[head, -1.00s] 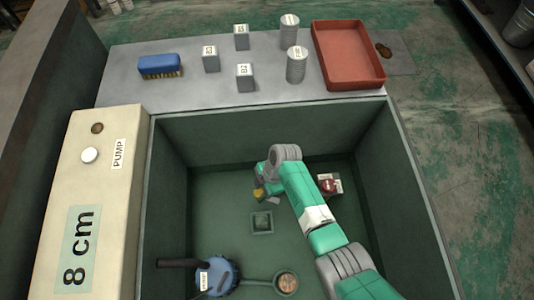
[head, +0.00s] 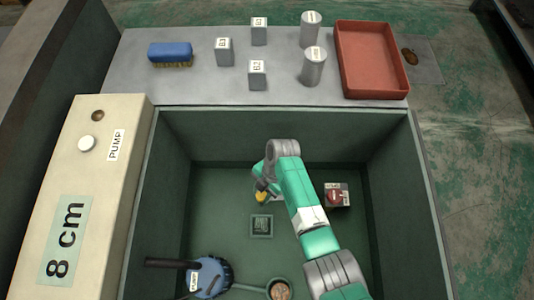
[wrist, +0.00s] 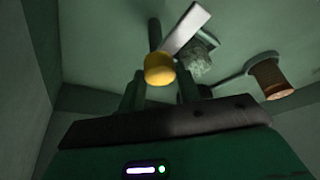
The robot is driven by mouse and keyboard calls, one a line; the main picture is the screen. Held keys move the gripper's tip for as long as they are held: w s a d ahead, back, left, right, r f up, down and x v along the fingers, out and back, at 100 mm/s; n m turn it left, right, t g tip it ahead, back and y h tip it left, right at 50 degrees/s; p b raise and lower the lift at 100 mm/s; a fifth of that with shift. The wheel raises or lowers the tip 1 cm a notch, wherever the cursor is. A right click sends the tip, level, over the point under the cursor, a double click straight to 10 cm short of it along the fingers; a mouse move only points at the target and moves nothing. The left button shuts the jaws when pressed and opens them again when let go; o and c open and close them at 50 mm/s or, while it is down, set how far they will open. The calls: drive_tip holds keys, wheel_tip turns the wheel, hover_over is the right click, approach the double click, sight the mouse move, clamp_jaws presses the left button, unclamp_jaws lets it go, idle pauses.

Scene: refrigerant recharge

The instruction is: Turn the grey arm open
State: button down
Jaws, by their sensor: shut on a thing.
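The grey arm (wrist: 187,28) is a flat pale bar in the wrist view, running up and right from a yellow knob (wrist: 160,68). My gripper (wrist: 160,90) has its two dark fingers on either side of the knob and is shut on it. In the head view my gripper (head: 262,188) is low inside the green bin, with the yellow knob (head: 261,196) just below it. Most of the grey arm is hidden there by my own arm and gripper, and I cannot tell its angle from that view.
The bin floor has a small square fitting (head: 261,226), a blue pump (head: 208,277), a round brown-topped cup (head: 280,290) and a red part on a white plate (head: 336,195). Bin walls enclose my gripper. Blocks, cylinders, a brush (head: 170,54) and a red tray (head: 371,60) are behind.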

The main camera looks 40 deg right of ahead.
drive_tip(key=c, duration=1)
unclamp_jaws()
drive_tip(key=shift+o, duration=0.2)
drive_tip(key=p+v, duration=0.3)
drive_tip(key=v, duration=0.4)
drive_tip(key=shift+d+r+p, duration=0.2)
drive_tip(key=shift+r+p, duration=0.1)
drive_tip(key=shift+r, duration=0.05)
